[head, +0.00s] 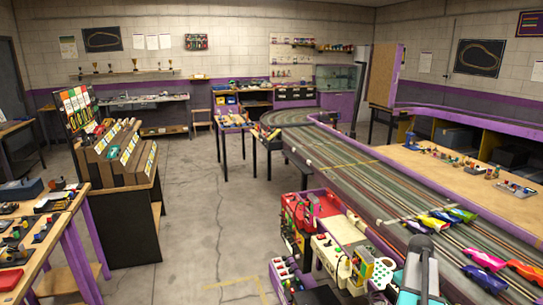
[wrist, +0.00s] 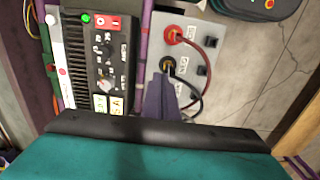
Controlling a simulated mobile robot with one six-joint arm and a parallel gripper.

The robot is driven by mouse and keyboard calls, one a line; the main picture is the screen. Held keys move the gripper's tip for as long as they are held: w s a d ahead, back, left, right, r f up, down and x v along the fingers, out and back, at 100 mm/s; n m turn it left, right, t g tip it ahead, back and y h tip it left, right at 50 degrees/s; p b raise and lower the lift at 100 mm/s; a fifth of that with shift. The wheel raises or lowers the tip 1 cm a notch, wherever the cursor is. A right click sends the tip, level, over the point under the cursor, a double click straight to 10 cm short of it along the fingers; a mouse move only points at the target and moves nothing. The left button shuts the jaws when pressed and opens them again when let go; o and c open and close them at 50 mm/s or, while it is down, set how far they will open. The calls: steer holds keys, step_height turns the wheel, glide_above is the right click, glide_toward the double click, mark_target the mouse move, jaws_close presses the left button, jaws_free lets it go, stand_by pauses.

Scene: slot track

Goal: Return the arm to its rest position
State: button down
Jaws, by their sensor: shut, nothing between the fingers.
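My gripper (wrist: 160,82) shows in the wrist view as a narrow grey-purple wedge at the centre, with its fingers together and nothing seen between them. Behind it are a black control unit (wrist: 84,52) with knobs and a red switch, and a grey panel (wrist: 193,30) with a red and a black plug and cables. I cannot tell whether the fingers touch either one. In the head view my teal and grey arm (head: 421,272) stands at the bottom right, beside the track. My fingers cannot be made out there.
The multi-lane slot track (head: 345,178) runs along the right, with several coloured cars near me. A red and white equipment bench (head: 325,215) stands close to my arm. A stepped display stand (head: 125,150) is at the left. The concrete floor (head: 205,200) between is clear.

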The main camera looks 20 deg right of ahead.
steer(key=w+a+f, duration=0.2)
steer(key=w+a, duration=0.1)
steer(key=a, duration=0.4)
steer(key=w+a+f, duration=0.2)
steer(key=w+a, duration=0.1)
steer(key=a, duration=0.3)
steer(key=a+f, duration=0.4)
steer(key=a, duration=1.4)
steer(key=a+f, duration=0.4)
steer(key=a, duration=1.3)
steer(key=s+f+g+b, duration=0.1)
steer(key=s+f+g, duration=0.2)
steer(key=s+f, duration=0.7)
steer(key=s+f+g+b, duration=0.1)
steer(key=s+f+g, duration=0.1)
steer(key=s+f, duration=0.9)
steer(key=s, duration=0.4)
steer(key=shift+s+a+g, duration=0.2)
steer(key=shift+g, duration=0.2)
